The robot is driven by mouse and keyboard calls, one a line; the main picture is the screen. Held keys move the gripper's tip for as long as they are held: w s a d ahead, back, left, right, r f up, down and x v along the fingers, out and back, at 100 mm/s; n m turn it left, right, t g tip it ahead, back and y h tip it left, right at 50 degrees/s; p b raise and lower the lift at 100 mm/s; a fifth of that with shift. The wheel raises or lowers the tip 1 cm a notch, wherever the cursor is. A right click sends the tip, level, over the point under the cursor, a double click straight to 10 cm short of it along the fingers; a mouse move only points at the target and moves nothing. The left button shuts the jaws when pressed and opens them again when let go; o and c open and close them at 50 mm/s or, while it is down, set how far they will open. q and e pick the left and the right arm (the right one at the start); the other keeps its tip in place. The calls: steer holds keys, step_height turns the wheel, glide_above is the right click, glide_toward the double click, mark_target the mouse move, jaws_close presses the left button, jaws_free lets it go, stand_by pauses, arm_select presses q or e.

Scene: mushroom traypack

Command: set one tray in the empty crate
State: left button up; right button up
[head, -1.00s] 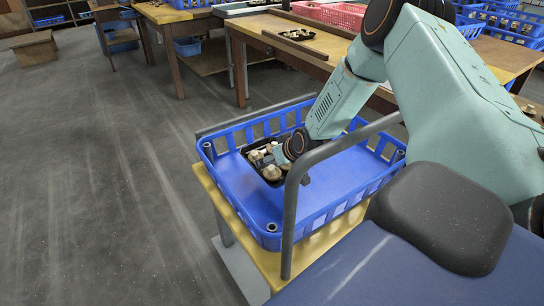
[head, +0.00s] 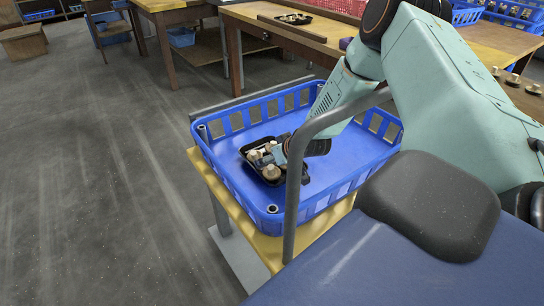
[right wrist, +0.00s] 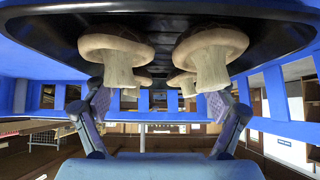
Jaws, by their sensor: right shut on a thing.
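The blue crate (head: 342,158) stands on a yellow-topped stand, and its visible floor is bare apart from the tray. A black tray (head: 247,150) with several pale mushrooms is inside the crate's walls toward the left side. My right gripper (head: 281,153) reaches down into the crate from the right and is shut on the tray's right side. In the right wrist view the tray (right wrist: 285,42) is above the fingers (right wrist: 157,98), with mushrooms between them. I cannot tell whether the tray touches the crate floor. My left gripper is out of view.
A grey rail (head: 294,190) loops up at the crate's near side, close to my right arm. Wooden tables (head: 240,40) stand behind, one with another mushroom tray (head: 293,18). Open grey floor (head: 90,200) lies to the left.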

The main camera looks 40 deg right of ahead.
steer(key=shift+f, duration=0.25)
stand_by(0.3)
steer(key=o, duration=1.1)
steer(key=shift+r, duration=0.1)
